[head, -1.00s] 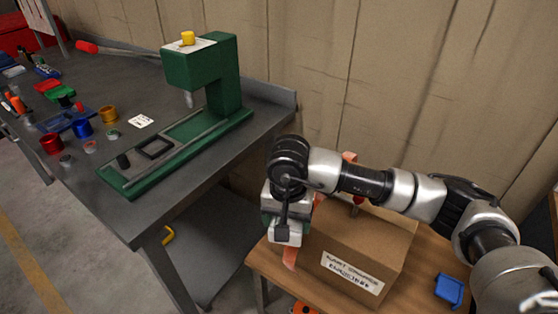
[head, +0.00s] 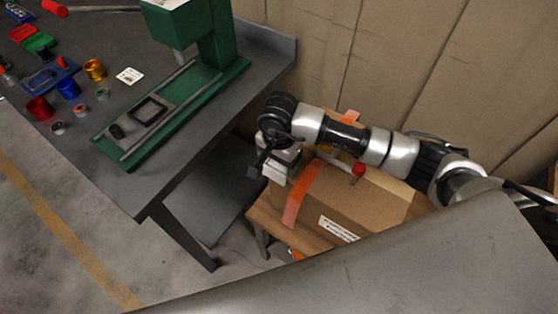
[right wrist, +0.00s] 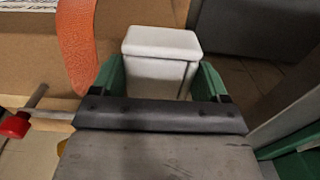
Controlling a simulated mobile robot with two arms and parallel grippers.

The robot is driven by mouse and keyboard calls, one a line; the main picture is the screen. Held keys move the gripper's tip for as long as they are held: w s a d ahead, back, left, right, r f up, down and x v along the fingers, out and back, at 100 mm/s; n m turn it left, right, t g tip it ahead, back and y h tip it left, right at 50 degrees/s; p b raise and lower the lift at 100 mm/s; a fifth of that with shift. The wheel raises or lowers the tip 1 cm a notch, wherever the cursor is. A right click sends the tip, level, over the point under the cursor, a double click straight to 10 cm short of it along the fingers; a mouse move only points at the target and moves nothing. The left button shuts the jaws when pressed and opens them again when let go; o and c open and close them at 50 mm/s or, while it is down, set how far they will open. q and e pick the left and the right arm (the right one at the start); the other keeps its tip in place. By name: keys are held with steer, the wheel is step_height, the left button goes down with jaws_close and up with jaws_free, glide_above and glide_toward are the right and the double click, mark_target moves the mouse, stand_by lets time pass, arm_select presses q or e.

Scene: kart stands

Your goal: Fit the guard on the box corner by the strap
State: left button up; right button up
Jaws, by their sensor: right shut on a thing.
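The cardboard box (head: 370,198) sits on a small wooden table, with a printed label on its side. An orange strap (head: 303,194) runs over its top and down its side; it also shows in the right wrist view (right wrist: 76,45). My right gripper (head: 272,168) is at the box's left end, beside the strap. In the right wrist view, its green fingers (right wrist: 155,85) are shut on a white block-like piece (right wrist: 160,60), which looks like the guard. I cannot tell whether the piece touches the box corner. My left gripper is not in view.
A red-knobbed tool (head: 358,169) rests on the box. A dark workbench (head: 195,168) with a green press (head: 217,45) stands left. Coloured cups and small parts lie on it. A lower grey shelf (head: 215,195) sits beside the wooden table (head: 262,218). A large grey surface blocks the lower right.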

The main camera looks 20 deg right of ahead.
steer(key=shift+f, duration=0.9)
steer(key=o, duration=0.9)
steer(key=shift+o, duration=0.2)
steer(key=shift+r, duration=0.45)
step_height(320, 180, up, 11)
steer(key=b, duration=0.2)
steer(key=shift+r, duration=0.2)
